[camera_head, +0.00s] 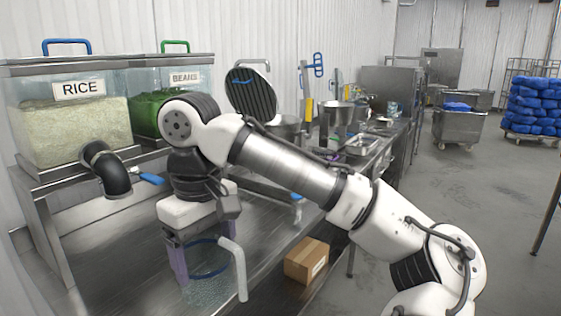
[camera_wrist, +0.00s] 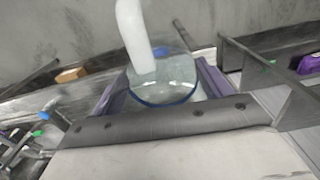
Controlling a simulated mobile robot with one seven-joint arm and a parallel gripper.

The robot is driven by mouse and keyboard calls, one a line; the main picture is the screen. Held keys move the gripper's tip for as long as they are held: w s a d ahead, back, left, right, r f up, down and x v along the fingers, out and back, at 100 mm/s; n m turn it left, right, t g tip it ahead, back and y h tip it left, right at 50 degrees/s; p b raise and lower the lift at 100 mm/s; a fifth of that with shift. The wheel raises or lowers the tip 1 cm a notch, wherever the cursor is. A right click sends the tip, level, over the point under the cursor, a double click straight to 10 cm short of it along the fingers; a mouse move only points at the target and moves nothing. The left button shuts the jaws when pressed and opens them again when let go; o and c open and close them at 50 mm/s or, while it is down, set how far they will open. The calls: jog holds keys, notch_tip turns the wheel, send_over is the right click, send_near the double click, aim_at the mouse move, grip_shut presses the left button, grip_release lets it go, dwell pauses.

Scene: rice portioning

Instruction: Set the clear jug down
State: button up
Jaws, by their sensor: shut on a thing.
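The clear jug (camera_head: 207,288) has a blue rim and a white handle. It is upright at the front of the steel counter in the head view, below my gripper (camera_head: 205,258). My gripper's purple fingers are shut on the jug, one on each side near its rim. In the wrist view the jug (camera_wrist: 163,78) sits between the fingers, with the white handle pointing up in the picture. The jug's base is low, close to the counter top; I cannot tell whether it touches.
A rice bin (camera_head: 75,130) with a black spout (camera_head: 108,172) and a beans bin (camera_head: 160,100) stand on a steel rack at the left. A cardboard box (camera_head: 307,260) lies low beside the counter (camera_head: 120,260). Pots and trays stand farther back.

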aim_at(228, 257)
jog(key=w+d+f+m+b, duration=0.1)
jog(key=w+d+f+m, duration=0.3)
jog(key=f, duration=0.7)
jog(key=w+d+f+m, duration=0.1)
jog(key=w+d+f, duration=0.4)
jog(key=f, duration=0.6)
jog(key=w+d+f+m+b, duration=0.1)
jog(key=w+d+f+m, duration=0.3)
jog(key=f, duration=0.6)
jog(key=s+a+f+m, duration=0.1)
jog(key=s+f, duration=0.2)
jog(key=f, duration=1.3)
jog(key=s+f+m, duration=0.1)
jog(key=s+f, duration=0.3)
jog(key=f, duration=1.1)
jog(key=w+a+r+b, duration=0.1)
jog(key=w+a+r, duration=0.2)
jog(key=w+a, duration=0.15)
jog(key=s+d+f, duration=0.3)
jog(key=s+d, duration=0.1)
jog(key=shift+f, duration=0.3)
jog(key=shift+s+d, duration=0.1)
